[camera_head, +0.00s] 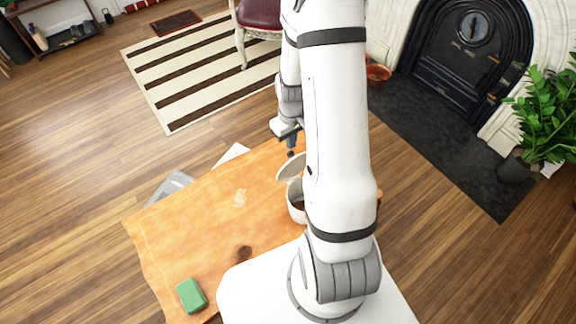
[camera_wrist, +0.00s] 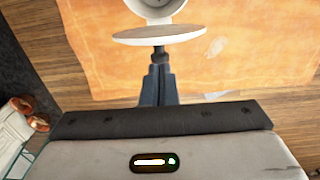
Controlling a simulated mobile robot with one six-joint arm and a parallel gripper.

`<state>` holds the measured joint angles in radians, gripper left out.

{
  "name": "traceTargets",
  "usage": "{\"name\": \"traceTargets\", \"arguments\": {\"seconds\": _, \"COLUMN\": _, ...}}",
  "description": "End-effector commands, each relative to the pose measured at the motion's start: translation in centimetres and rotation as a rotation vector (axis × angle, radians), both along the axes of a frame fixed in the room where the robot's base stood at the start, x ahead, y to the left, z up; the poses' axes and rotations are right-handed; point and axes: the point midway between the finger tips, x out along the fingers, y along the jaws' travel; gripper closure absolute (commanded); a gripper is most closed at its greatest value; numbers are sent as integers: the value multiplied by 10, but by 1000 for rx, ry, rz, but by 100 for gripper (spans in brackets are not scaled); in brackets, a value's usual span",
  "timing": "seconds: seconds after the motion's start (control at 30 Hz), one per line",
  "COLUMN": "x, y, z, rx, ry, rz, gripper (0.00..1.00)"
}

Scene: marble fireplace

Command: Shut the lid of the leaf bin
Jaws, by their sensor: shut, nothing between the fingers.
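The leaf bin (camera_head: 296,204) is a white round container on the orange-brown table, partly hidden behind my arm in the head view. Its round lid (camera_head: 291,167) stands raised and tilted at the bin's far side. In the wrist view the lid (camera_wrist: 160,35) shows nearly edge-on, with part of the bin (camera_wrist: 158,8) beyond it. My gripper (camera_head: 291,152) is shut and empty, pointing down close to the lid's outer side. In the wrist view the fingers (camera_wrist: 159,60) end at the lid's near edge; I cannot tell whether they touch it.
The wooden table (camera_head: 190,235) carries a green block (camera_head: 191,295) at its near left corner. Its left part is mostly clear. Grey and white flat things (camera_head: 170,187) lie beyond its far edge. A striped rug (camera_head: 195,75), a chair (camera_head: 258,18) and a potted plant (camera_head: 520,160) stand farther off.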

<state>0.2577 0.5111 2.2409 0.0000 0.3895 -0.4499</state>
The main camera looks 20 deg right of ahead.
Motion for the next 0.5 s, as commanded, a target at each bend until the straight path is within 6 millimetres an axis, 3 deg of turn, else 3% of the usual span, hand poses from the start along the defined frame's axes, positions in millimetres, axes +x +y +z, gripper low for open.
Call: {"name": "traceTargets", "arguments": {"seconds": 0.5, "x": 0, "y": 0, "z": -17, "rx": 0, "ry": 0, "rz": -1, "gripper": 100}}
